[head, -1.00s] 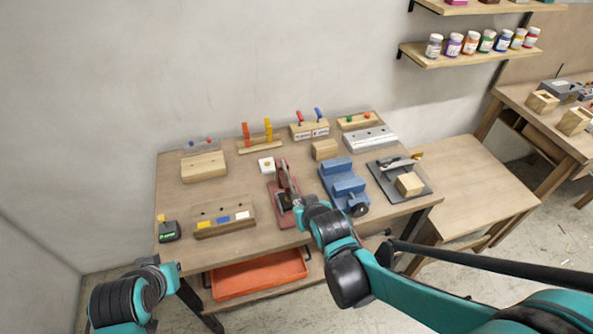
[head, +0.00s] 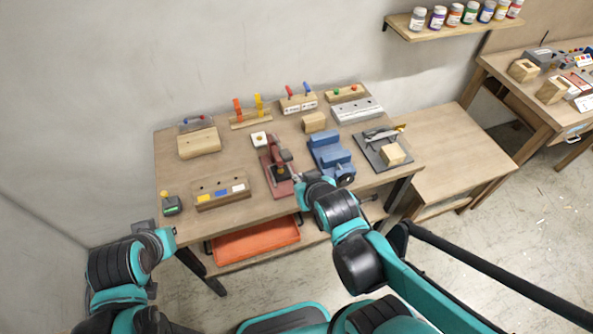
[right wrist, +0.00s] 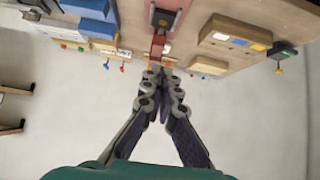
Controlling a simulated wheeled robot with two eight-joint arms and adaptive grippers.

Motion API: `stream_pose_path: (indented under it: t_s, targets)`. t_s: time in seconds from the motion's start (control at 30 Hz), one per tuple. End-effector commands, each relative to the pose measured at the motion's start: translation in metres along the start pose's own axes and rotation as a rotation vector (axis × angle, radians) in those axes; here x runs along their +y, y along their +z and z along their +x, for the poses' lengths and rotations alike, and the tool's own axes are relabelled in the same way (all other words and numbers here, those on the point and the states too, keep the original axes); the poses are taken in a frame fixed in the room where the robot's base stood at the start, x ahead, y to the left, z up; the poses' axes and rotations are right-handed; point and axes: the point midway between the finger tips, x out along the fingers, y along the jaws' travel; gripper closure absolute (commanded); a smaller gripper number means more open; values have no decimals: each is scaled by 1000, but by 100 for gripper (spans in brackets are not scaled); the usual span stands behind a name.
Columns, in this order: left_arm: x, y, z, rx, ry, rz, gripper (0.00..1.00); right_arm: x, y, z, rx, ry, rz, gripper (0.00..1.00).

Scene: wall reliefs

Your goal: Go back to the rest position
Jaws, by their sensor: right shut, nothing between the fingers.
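My right arm reaches in from the lower right in the head view. Its gripper (head: 298,181) is at the front edge of the workbench (head: 225,165), close to a red device (head: 279,182) with an upright part. In the right wrist view the gripper's fingers (right wrist: 161,68) are together with nothing between them, and the red device (right wrist: 160,46) lies just beyond the tips. Whether they touch it is hard to tell.
A blue vise-like block (head: 330,160) stands right of the red device. A wooden block with coloured labels (head: 221,191) stands left. An orange tray (head: 255,241) sits below the bench top. A lower wooden table (head: 460,155) is at the right. Open floor lies in front.

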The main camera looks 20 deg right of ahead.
Motion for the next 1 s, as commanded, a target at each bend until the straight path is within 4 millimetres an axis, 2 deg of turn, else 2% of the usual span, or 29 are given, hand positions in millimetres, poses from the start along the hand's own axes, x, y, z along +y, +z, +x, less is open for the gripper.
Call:
stream_pose_path:
  t_s: [0.17,0.77,0.87,1.0]
  targets:
    - [0,-3,-4,0,0,0,100,0,0,-8,0,0,0,100]
    - [0,-1,-2,0,0,0,100,0,2,-7,-2,1,1,100]
    - [0,8,12,0,0,0,100,4,15,-2,-24,7,4,100]
    - [0,33,46,0,0,0,100,13,50,7,-96,18,14,100]
